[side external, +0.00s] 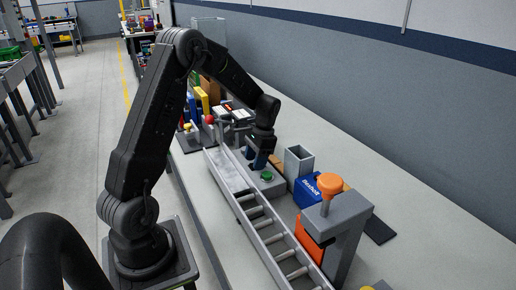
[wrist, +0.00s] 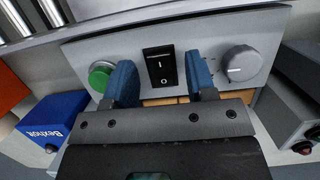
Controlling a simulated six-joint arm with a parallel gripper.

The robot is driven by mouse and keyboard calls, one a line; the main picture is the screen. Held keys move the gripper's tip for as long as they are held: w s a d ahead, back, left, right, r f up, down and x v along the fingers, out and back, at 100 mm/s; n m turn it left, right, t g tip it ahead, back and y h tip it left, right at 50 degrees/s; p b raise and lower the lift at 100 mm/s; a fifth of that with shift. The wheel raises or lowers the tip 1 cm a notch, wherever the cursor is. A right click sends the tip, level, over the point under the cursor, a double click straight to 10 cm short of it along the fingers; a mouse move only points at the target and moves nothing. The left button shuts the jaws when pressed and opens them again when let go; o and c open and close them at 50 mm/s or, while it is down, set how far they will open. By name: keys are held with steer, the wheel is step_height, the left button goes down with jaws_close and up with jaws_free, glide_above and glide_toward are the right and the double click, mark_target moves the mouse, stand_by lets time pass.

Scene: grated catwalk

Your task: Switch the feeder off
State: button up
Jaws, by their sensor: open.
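A grey control panel (wrist: 215,40) fills the middle of the wrist view. On it a black rocker switch (wrist: 160,68) marked I and O sits between a green button (wrist: 102,75) and a grey knob (wrist: 240,63). I cannot tell which side of the rocker is pressed. My gripper (wrist: 162,82) is open, its two blue fingers on either side of the rocker's line, with nothing between them. In the side view my gripper (side external: 262,158) hangs over the panel, near the green button (side external: 267,176); the rocker is hidden there.
A roller conveyor (side external: 262,225) runs along the panel's near side. More items crowd the bench behind.

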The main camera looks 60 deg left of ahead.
steer(key=v, duration=1.3)
steer(key=shift+r, duration=0.25)
steer(key=s+d+r+t, duration=0.25)
steer(key=d+r, duration=0.25)
steer(key=d, duration=0.3)
steer(key=s+d+t, duration=0.6)
steer(key=s+d, duration=0.9)
steer(key=s, duration=0.1)
steer(key=shift+s, duration=0.35)
